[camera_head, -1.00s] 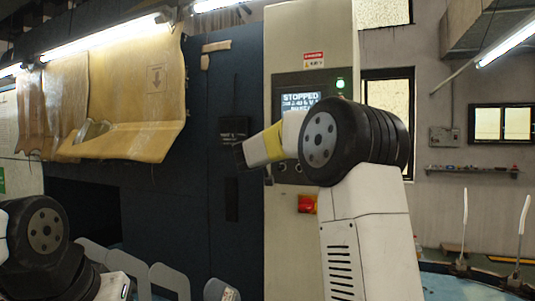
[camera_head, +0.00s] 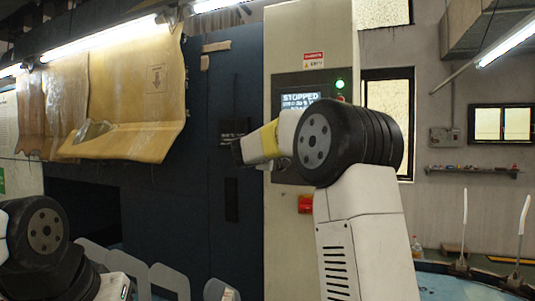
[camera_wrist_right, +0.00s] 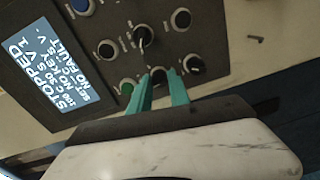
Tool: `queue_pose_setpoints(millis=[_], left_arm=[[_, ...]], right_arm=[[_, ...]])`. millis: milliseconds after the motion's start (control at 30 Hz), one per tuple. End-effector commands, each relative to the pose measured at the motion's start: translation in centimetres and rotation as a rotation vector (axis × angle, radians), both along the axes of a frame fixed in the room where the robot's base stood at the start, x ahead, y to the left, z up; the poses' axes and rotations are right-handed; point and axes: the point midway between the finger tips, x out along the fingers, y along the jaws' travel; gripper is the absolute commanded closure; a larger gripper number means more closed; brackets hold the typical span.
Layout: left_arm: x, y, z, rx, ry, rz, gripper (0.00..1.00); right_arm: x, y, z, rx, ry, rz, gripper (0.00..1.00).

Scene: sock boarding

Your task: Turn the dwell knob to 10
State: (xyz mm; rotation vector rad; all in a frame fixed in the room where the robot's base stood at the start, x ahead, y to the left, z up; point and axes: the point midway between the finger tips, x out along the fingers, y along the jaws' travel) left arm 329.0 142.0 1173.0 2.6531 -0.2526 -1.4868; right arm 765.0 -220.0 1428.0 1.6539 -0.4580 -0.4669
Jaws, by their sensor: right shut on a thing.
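In the right wrist view, the control panel carries a screen (camera_wrist_right: 52,62) and several round knobs. My right gripper (camera_wrist_right: 163,76) has its two teal fingers on either side of a knob in the row farthest from the screen's top, and it is shut on that knob (camera_wrist_right: 158,77). The fingers hide much of the knob, and its label and pointer setting cannot be read. In the head view, the screen (camera_head: 299,99) reads STOPPED; my right arm covers the knobs and its gripper. My left gripper is out of view; only part of the left arm shows.
Other knobs (camera_wrist_right: 107,49) and a selector with a pointed handle (camera_wrist_right: 142,36) sit close to my fingers. A red switch (camera_head: 305,204) is lower on the machine's pale column (camera_head: 283,240). Yellowish sheets (camera_head: 125,95) hang at left.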

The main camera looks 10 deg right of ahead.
Motion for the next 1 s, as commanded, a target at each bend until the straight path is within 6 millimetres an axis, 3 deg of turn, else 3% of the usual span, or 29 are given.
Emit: queue_pose_setpoints(millis=[600, 1000], left_arm=[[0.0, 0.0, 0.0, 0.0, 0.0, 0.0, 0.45], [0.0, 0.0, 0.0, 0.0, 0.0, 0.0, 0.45]], right_arm=[[0.05, 0.15, 0.17, -0.477, 0.32, 0.001, 1.0], [0.09, 0.18, 0.14, -0.697, 0.468, 0.002, 1.0]])
